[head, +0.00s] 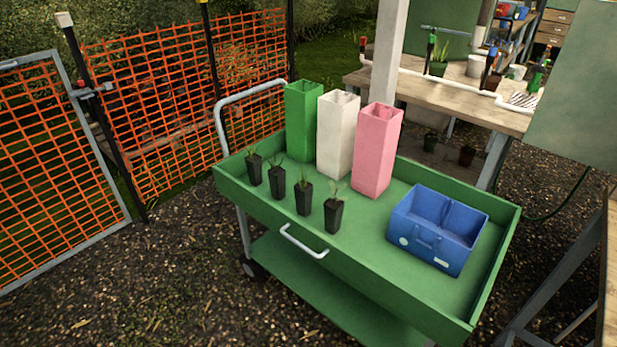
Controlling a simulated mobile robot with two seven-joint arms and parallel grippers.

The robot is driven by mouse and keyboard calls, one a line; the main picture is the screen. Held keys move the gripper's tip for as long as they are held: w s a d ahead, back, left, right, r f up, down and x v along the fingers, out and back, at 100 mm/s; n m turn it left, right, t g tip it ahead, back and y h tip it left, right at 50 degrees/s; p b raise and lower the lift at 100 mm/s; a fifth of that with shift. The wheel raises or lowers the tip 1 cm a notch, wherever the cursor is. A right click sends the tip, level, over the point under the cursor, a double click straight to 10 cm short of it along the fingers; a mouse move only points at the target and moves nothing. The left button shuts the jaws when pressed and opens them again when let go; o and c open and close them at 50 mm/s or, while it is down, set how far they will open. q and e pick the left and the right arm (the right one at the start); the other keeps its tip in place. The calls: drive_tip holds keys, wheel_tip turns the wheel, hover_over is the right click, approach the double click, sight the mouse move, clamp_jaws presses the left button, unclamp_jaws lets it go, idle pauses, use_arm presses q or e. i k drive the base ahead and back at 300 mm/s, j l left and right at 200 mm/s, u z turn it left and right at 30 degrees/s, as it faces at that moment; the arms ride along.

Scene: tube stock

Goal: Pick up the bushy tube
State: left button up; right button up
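Several small black plant tubes stand upright in a slanting row in the front left part of the green cart tray (375,268). From left to right they are the first tube (256,174), the second tube (277,190), the third tube (304,203) and the rightmost tube (333,216). Each holds a small green seedling. The rightmost seedling spreads its leaves somewhat wider, but the plants are too small to tell surely which is bushy. Neither of my grippers is in view.
Tall green (303,125), white (337,140) and pink (376,155) square containers stand behind the tubes. A blue divided caddy (430,242) sits at the tray's right. Orange mesh fencing (150,90) is at left, a wooden bench (440,98) behind. Tray floor between tubes and caddy is clear.

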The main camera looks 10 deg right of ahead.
sight(276, 175)
drive_tip(key=i+j+z, duration=0.25)
drive_tip(key=z, duration=0.25)
drive_tip(key=i+j+z, duration=0.15)
drive_tip(key=j+z, duration=0.3)
drive_tip(key=i+j+z, duration=0.15)
drive_tip(key=j+z, duration=0.35)
drive_tip(key=i+j+z, duration=0.25)
drive_tip(key=i, duration=0.15)
